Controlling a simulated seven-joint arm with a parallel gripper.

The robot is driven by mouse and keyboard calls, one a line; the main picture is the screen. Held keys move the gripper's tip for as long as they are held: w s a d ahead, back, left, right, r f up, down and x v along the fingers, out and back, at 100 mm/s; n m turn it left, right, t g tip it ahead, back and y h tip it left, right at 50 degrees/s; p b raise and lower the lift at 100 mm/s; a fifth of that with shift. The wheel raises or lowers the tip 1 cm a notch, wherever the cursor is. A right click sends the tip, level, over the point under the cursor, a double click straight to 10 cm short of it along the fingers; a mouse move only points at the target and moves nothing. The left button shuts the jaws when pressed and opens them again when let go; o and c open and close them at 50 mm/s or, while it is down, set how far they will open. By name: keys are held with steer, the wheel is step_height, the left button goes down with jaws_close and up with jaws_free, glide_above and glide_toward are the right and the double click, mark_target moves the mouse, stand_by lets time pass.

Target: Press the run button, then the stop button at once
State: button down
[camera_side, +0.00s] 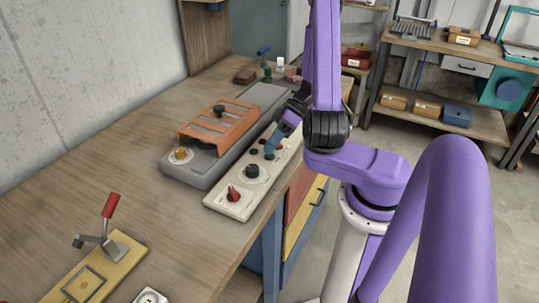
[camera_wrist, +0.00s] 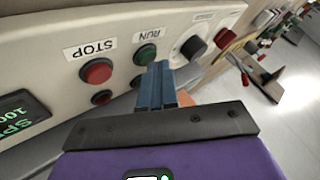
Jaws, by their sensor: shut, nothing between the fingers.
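The control panel shows in the wrist view (camera_wrist: 60,50) as a cream face and in the side view (camera_side: 228,206) as a long pale box. The green run button (camera_wrist: 145,54) sits under the RUN label, and the red stop button (camera_wrist: 97,72) sits under the STOP label to its left. My gripper (camera_wrist: 158,70) is shut and empty, its blue fingertips just right of and below the run button in the picture. I cannot tell whether they touch the panel. In the side view, my gripper (camera_side: 271,149) is low over the panel's button area.
A green-lit display (camera_wrist: 20,117) is at far left. An orange-framed machine (camera_side: 215,124) lies beside the panel. A red-handled lever (camera_side: 110,205) stands nearer; bench between is clear.

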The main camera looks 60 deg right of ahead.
steer(key=shift+r, duration=0.65)
steer(key=shift+d, duration=2.75)
steer(key=shift+f, duration=0.1)
steer(key=shift+f, duration=0.35)
steer(key=shift+f, duration=0.4)
steer(key=shift+r, duration=0.85)
